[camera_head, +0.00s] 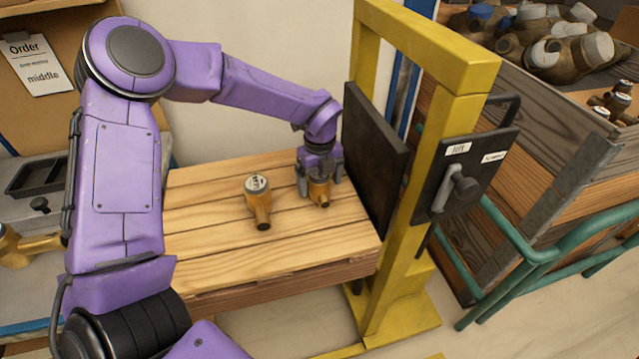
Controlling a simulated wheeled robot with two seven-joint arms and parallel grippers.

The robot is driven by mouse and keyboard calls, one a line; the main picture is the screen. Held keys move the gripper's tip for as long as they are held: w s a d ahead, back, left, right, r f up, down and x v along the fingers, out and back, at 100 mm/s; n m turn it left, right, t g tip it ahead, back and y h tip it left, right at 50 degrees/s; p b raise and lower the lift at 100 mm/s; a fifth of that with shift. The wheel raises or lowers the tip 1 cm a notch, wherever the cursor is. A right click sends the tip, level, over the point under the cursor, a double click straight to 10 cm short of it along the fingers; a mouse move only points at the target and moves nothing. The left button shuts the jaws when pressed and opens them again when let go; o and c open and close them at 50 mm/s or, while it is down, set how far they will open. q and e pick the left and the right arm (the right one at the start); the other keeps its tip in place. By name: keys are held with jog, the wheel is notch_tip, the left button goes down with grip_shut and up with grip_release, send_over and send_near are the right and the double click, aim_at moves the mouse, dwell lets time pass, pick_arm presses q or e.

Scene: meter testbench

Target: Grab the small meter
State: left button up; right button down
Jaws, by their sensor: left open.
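Two brass meters stand on a slatted wooden pallet table (215,255). The larger-looking one (259,203) has a white dial face on top and stands left of my gripper. The smaller meter (319,192) is at the right, near the black plate. My left gripper (319,180) points down over the smaller meter with its fingers on either side of it. The gripper is open, and its palm hides the top of this meter. Whether the fingers touch it cannot be told. My right gripper is not in view.
A yellow frame (395,270) with a black plate (373,150) stands close right of the gripper. A wooden crate (535,135) of meters is at the right, with green rails. A paper sign (38,62) reads "Order middle". The table's front left is clear.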

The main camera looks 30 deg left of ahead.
pick_arm(q)
jog(key=shift+w+a+f, duration=0.15)
jog(key=shift+w+f, duration=0.25)
jog(key=shift+f, duration=0.2)
jog(key=shift+s+r, duration=0.2)
jog(key=shift+s, duration=0.1)
jog(key=shift+s+r, duration=0.1)
jog(key=shift+s, duration=0.15)
jog(key=c, duration=0.4)
jog(key=shift+w, duration=0.1)
jog(key=c, duration=1.1)
